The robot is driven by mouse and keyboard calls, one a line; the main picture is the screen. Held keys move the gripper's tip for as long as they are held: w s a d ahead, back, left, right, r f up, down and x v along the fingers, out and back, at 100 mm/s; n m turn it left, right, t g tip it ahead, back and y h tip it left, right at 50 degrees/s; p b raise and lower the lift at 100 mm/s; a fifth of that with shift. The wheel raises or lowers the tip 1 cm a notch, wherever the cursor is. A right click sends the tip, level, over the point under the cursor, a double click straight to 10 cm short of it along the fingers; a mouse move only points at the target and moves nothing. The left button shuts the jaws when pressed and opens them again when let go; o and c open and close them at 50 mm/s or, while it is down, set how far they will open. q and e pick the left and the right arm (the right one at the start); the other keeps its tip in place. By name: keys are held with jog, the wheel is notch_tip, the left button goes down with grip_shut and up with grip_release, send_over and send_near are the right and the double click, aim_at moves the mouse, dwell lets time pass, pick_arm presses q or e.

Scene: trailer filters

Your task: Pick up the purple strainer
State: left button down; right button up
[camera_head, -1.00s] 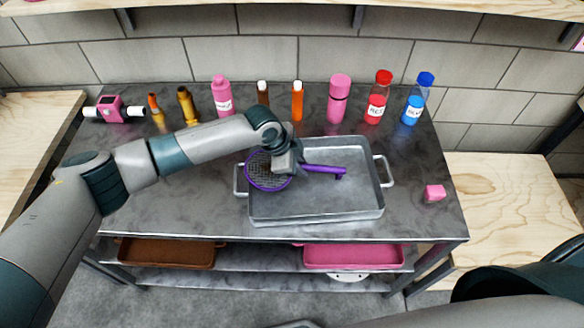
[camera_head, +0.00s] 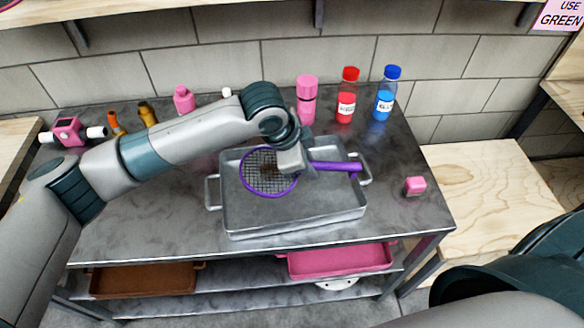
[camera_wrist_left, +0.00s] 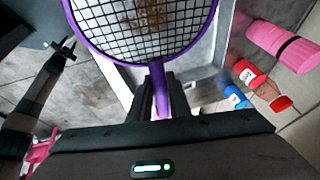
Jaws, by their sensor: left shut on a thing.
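The purple strainer (camera_head: 268,172) has a round dark mesh and a purple handle pointing right in the head view. It is over the grey metal tray (camera_head: 290,222), apparently raised above it. My left gripper (camera_head: 297,168) is shut on the handle near the mesh. The left wrist view shows the strainer (camera_wrist_left: 145,28) with its handle between the two dark fingers (camera_wrist_left: 160,98). Some brown matter lies in the mesh. My right gripper is out of view; only part of my right arm shows at the lower right.
On the counter's back edge stand a pink bottle (camera_head: 306,100), a red-capped bottle (camera_head: 346,95) and a blue-capped bottle (camera_head: 385,93). A pink cube (camera_head: 415,186) lies right of the tray. Brown (camera_head: 145,280) and pink (camera_head: 340,261) trays sit on the shelf below.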

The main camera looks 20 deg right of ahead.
pick_arm(q)
jog(key=shift+s+d+r, duration=0.5)
jog(key=shift+s+r, duration=0.05)
jog(key=shift+s, duration=0.25)
jog(key=shift+r, duration=0.1)
